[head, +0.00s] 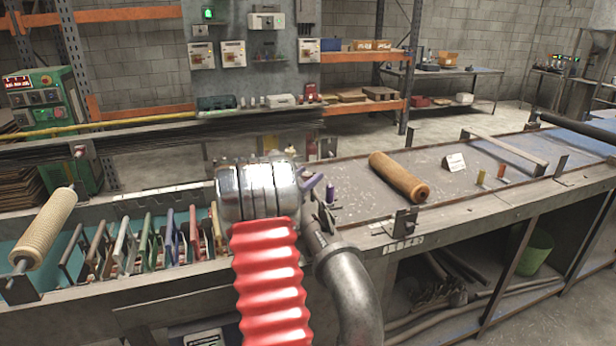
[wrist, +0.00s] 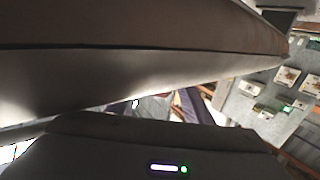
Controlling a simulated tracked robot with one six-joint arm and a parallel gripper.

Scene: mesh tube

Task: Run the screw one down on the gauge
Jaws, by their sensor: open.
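My gripper (head: 312,183) is mostly hidden behind the silver arm housing in the head view. Only a grey-purple finger part shows at its right side, above the bench edge. Grey-purple finger parts also show in the wrist view (wrist: 190,106), with nothing seen held between them. Large dark surfaces fill most of that view. I cannot pick out the gauge or the screw piece with certainty.
A beige mesh roll (head: 45,228) rests at the left, beside a rack of coloured plates (head: 145,240). Metal brackets (head: 404,222) stand along the bench's front edge.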

